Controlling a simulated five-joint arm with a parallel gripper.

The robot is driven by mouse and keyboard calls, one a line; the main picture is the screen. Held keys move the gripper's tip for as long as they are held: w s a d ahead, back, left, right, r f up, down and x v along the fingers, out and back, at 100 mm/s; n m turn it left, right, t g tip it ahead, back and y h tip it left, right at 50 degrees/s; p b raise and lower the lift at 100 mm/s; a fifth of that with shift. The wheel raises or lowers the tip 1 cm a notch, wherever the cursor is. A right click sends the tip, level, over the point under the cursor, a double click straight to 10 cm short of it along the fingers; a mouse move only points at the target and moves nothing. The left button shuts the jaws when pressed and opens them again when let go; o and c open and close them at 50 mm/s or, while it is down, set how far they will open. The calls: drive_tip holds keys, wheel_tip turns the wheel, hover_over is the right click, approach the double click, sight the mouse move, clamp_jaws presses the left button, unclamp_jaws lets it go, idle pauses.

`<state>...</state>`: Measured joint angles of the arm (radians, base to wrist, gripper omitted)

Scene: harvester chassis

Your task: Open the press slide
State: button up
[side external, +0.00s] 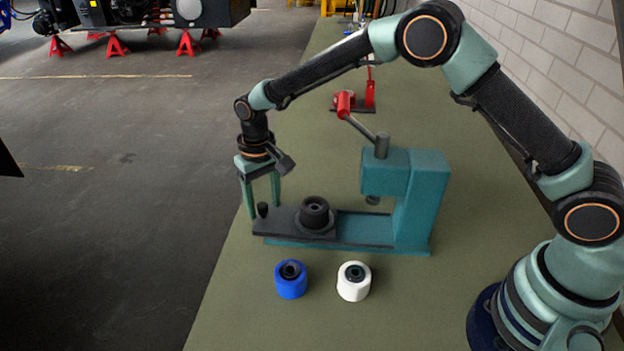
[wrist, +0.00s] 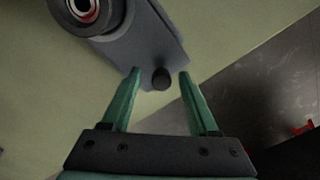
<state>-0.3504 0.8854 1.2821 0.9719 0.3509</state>
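The teal press (side external: 425,195) stands on the green bench with a grey lever and red grip. Its dark slide plate (side external: 285,222) lies at the left end of the base, clear of the press head, and carries a black round holder (side external: 315,212). In the wrist view the slide (wrist: 150,45) shows at the top. A small black knob (side external: 262,209) stands at the slide's outer end. My gripper (side external: 265,211) is open and points down over that end. In the wrist view the knob (wrist: 161,78) sits between the fingertips (wrist: 160,72), with a gap on both sides.
A blue wheel (side external: 291,280) and a white wheel (side external: 354,282) stand on the bench in front of the press. A red tool (side external: 369,95) stands behind it. The bench's left edge is close to my gripper, and a brick wall is at right.

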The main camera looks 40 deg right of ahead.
wheel_tip(320, 180, up, 12)
idle(0.6)
